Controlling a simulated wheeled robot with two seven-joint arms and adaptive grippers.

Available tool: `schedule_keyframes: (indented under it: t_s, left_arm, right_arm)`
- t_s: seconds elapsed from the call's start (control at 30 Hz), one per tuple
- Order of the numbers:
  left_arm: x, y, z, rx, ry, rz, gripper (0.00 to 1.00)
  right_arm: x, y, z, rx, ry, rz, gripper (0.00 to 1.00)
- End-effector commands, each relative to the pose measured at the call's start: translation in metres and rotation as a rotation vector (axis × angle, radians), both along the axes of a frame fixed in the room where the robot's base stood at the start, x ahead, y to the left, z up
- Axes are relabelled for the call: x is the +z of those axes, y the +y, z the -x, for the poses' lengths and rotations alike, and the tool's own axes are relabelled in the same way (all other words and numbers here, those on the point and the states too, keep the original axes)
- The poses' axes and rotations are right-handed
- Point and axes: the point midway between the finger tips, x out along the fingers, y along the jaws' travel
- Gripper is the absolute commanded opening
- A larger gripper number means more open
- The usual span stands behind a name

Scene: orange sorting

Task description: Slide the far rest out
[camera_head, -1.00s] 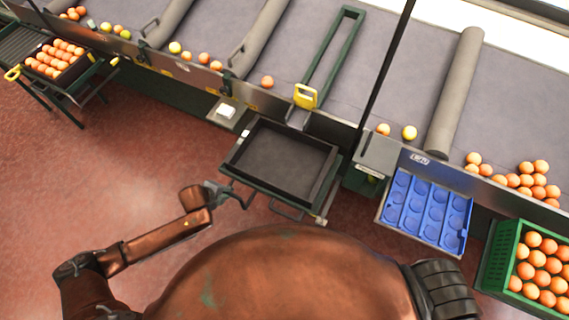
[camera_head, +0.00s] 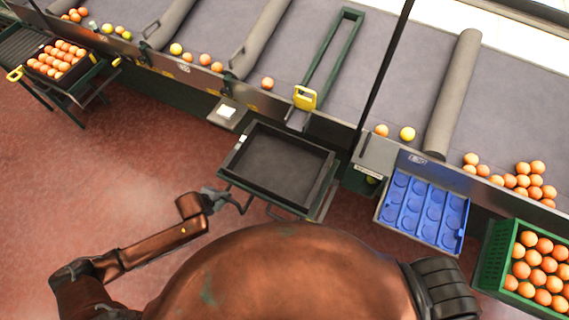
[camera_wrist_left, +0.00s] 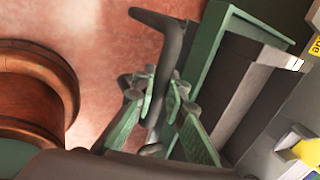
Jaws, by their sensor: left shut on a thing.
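The rest (camera_head: 262,203) is a dark green frame in the middle of the head view, on the near side of the belt. It carries an empty black tray (camera_head: 275,165). My left gripper (camera_head: 228,201) is at its left near corner, shut on the rest's dark bent handle (camera_head: 243,207). In the left wrist view, the green-padded fingers of my left gripper (camera_wrist_left: 163,92) close around the dark handle bar (camera_wrist_left: 170,50). The rest's green edge (camera_wrist_left: 208,60) lies just right of them. My right gripper is not in view.
A stand at far left holds a crate of oranges (camera_head: 33,66). A blue tray (camera_head: 390,213) and a green crate of oranges (camera_head: 490,262) are at right. The belt (camera_head: 375,75) with a yellow latch (camera_head: 305,98) runs behind. Red floor (camera_head: 120,185) is clear at left.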

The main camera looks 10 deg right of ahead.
Motion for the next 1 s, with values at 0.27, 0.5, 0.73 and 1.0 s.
schedule_keyframes:
  t_s: [0.27, 0.5, 0.73, 1.0]
  left_arm:
    - [0.002, 0.009, 0.01, 0.001, -0.001, -0.001, 0.0]
    - [0.002, 0.016, 0.019, 0.001, -0.002, -0.002, 0.0]
    - [0.002, 0.023, 0.028, 0.001, -0.002, -0.002, 0.0]
    - [0.002, 0.031, 0.038, 0.0, -0.001, -0.002, 0.0]
  right_arm:
    - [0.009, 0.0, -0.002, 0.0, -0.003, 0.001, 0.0]
    - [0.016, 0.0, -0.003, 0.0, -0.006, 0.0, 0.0]
    - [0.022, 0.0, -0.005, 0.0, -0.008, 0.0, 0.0]
    - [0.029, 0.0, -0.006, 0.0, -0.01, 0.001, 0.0]
